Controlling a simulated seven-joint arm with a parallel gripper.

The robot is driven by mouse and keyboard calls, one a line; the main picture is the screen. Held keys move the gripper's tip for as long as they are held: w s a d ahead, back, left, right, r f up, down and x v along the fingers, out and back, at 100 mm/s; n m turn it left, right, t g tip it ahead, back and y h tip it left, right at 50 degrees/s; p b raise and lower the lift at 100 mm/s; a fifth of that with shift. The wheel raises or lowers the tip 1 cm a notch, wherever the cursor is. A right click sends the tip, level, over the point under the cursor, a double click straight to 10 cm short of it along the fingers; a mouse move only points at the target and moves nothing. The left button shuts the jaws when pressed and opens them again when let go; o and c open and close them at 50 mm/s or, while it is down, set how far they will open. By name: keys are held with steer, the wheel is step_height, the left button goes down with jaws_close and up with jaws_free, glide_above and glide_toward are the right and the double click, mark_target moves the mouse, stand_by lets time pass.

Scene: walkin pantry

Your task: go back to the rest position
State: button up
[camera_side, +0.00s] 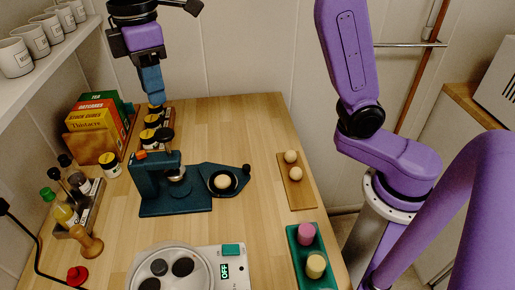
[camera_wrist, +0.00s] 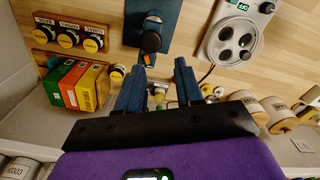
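My gripper (camera_side: 154,92) hangs fingers down above the back left of the wooden table, over the rack of dark-lidded jars (camera_side: 152,122). In the side view its blue fingers overlap, seen edge-on. In the wrist view my gripper (camera_wrist: 160,72) shows its two blue fingers apart with nothing held between them. Bottles and a teal press stand beyond the fingers there. From these views I cannot tell the exact height of the fingertips above the jars.
A teal press (camera_side: 160,190) stands mid-table, beside a dark pan holding a pale ball (camera_side: 222,182). Boxes (camera_side: 92,122) and bottles (camera_side: 62,208) line the left, below a mug shelf (camera_side: 60,52). A hotplate (camera_side: 233,275), wooden board (camera_side: 297,196) and teal tray (camera_side: 299,255) lie nearer. The back right tabletop is clear.

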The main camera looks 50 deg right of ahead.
steer(key=s+d+f, duration=0.7)
steer(key=s+d, duration=0.3)
steer(key=s, duration=0.2)
steer(key=s+d+f+m, duration=0.1)
steer(key=s+d+f, duration=0.6)
steer(key=s+d, duration=0.4)
steer(key=shift+s, duration=0.85)
